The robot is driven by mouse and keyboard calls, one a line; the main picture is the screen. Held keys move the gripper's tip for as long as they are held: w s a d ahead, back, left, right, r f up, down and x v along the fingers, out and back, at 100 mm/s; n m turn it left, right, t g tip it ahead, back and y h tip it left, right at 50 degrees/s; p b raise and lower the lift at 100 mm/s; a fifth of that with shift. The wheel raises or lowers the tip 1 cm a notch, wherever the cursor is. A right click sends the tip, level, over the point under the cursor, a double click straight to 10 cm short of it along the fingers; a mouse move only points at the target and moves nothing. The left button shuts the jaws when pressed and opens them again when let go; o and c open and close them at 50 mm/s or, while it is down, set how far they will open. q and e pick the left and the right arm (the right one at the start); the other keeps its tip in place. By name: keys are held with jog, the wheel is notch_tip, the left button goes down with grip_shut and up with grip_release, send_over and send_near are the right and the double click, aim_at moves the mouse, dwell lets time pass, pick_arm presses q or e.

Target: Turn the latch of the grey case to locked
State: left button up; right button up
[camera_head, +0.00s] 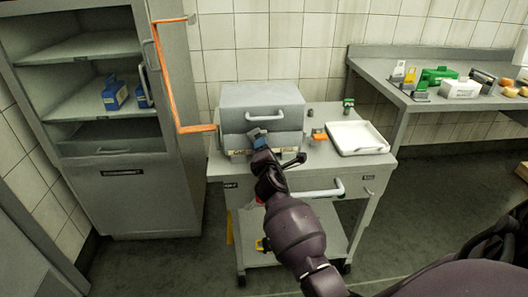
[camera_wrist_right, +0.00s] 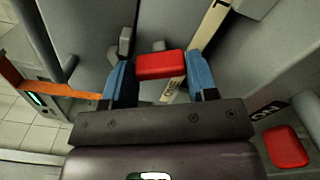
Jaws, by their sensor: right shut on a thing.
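The grey case (camera_head: 262,98) sits closed on top of a grey cart, with a light handle on its lid. My right gripper (camera_head: 258,138) reaches the front of the case from below. In the right wrist view, its blue fingertips (camera_wrist_right: 162,75) are shut on a red latch piece (camera_wrist_right: 160,66), one on each side. In the head view my gripper hides this piece. Pale strips with partly covered lettering lie beside it, so I cannot read the latch's setting. A second red piece (camera_wrist_right: 286,147) shows at the lower right. My left gripper is not in view.
A white tray (camera_head: 357,138) and a small orange item (camera_head: 319,136) stand right of the case on the cart (camera_head: 350,172). An orange-edged cabinet door (camera_head: 168,75) stands open close to its left. A side table (camera_head: 372,70) with several items is at right.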

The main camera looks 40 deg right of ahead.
jog(key=m, duration=0.5)
jog(key=shift+b, duration=0.3)
jog(key=shift+m, duration=0.4)
jog(key=o, duration=0.9)
jog(key=shift+o, duration=0.2)
jog(key=v, duration=0.7)
jog(key=shift+s+a+p, duration=0.15)
jog(key=shift+s+p, duration=0.05)
jog(key=shift+p, duration=0.25)
